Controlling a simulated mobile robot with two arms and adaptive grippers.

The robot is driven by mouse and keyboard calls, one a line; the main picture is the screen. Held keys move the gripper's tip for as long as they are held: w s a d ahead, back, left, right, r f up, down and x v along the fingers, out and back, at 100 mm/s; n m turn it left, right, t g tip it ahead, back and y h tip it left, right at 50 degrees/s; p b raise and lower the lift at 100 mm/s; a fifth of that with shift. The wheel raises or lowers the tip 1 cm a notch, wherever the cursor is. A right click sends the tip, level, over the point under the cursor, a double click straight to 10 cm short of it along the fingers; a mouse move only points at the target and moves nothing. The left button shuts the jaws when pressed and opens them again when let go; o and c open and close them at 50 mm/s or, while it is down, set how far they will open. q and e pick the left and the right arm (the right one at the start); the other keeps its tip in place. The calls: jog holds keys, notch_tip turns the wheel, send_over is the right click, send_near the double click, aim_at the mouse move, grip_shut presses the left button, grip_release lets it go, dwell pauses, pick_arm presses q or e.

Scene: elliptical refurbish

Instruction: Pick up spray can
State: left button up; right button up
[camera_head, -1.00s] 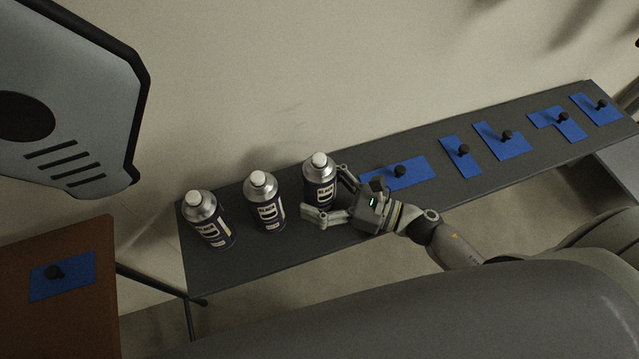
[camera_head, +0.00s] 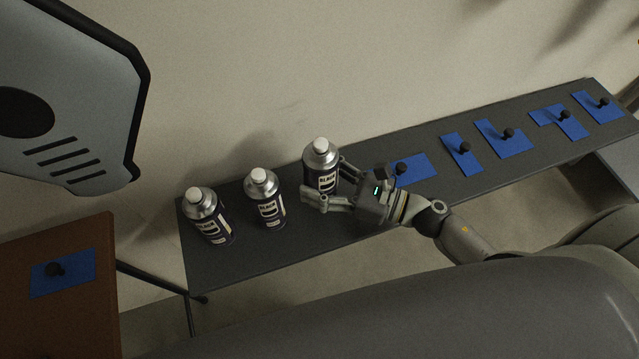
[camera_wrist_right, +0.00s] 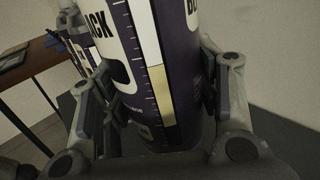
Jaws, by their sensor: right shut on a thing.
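Three dark spray cans with silver tops and white caps are at the left end of the grey shelf table. The right-most spray can (camera_head: 321,166) is between the fingers of my right gripper (camera_head: 326,182), which is shut on it. In the right wrist view this can (camera_wrist_right: 150,70) fills the middle, with a finger on each side. The can is upright and looks slightly raised. The middle spray can (camera_head: 266,198) and the left spray can (camera_head: 208,216) stand to the left, apart from the gripper. My left gripper is not in view.
The grey table (camera_head: 250,254) runs to the upper right. Several blue mats with black knobs lie on it, such as this blue mat (camera_head: 462,155). A brown table (camera_head: 75,325) with another blue mat (camera_head: 62,275) is at lower left. A wall is behind.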

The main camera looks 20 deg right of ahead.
jog(key=s+a+r+b, duration=0.1)
jog(key=s+a+r, duration=0.1)
jog(key=s+r, duration=0.7)
jog(key=s, duration=0.4)
jog(key=shift+s+a+r, duration=0.15)
jog(key=shift+s+r, duration=0.05)
jog(key=shift+s, duration=0.1)
jog(key=o, duration=0.6)
jog(key=shift+c, duration=0.2)
jog(key=c, duration=0.9)
jog(key=shift+o, duration=0.2)
